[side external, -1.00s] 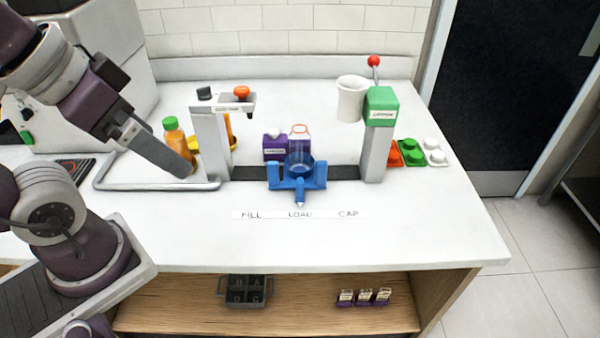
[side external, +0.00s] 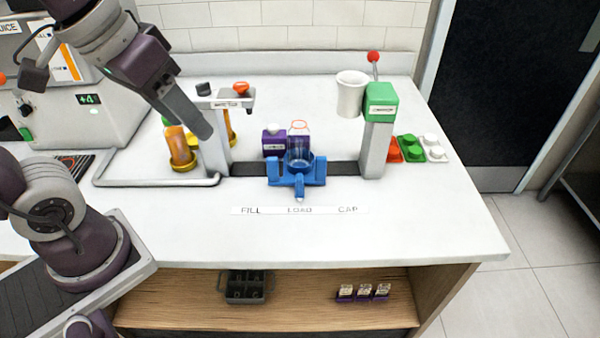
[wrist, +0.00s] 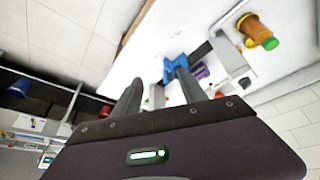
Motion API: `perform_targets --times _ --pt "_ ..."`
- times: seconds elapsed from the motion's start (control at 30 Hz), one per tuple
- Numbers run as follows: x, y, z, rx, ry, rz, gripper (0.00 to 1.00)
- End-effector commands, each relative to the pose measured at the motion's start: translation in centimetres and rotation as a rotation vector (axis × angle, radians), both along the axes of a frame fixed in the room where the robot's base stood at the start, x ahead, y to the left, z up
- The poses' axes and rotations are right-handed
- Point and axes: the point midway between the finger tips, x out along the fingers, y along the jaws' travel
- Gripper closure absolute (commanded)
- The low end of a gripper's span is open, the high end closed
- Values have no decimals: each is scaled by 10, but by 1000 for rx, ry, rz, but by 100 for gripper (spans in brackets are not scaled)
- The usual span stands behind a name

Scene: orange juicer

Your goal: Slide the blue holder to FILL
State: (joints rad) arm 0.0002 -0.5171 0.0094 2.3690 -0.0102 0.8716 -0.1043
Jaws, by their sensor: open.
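The blue holder (side external: 298,174) sits on the dark rail (side external: 246,170) above the LOAD label (side external: 299,211), with a clear bottle with an orange rim (side external: 299,141) upright in it. The FILL label (side external: 250,211) is to the left and the CAP label (side external: 347,210) to the right. The grey filling stand (side external: 214,140) stands at the rail's left end. My gripper (side external: 205,132) is in the air by this stand, left of the holder and apart from it. In the wrist view the holder (wrist: 176,67) shows beyond my spread, empty fingers (wrist: 160,95).
A purple box (side external: 273,143) stands behind the holder. The green-topped capping post (side external: 379,130), a white cup (side external: 351,94) and coloured caps (side external: 412,149) are at the right. An orange bottle (side external: 180,147) is at the left. The front counter is clear.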

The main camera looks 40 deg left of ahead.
Motion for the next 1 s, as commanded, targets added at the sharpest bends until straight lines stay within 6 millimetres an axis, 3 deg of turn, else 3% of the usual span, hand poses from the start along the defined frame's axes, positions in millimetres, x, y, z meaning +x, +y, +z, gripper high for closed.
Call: perform_targets --times 0.03,0.17,0.3,0.4,0.53,1.0 --pt "29 1 -3 -25 52 53 62" --pt "109 4 -31 -87 164 225 62" --pt "188 9 -103 -123 281 418 62" --pt "222 13 -162 -132 344 536 62" --pt "242 17 -216 -132 391 629 62" --pt "246 18 -296 -131 406 659 62"
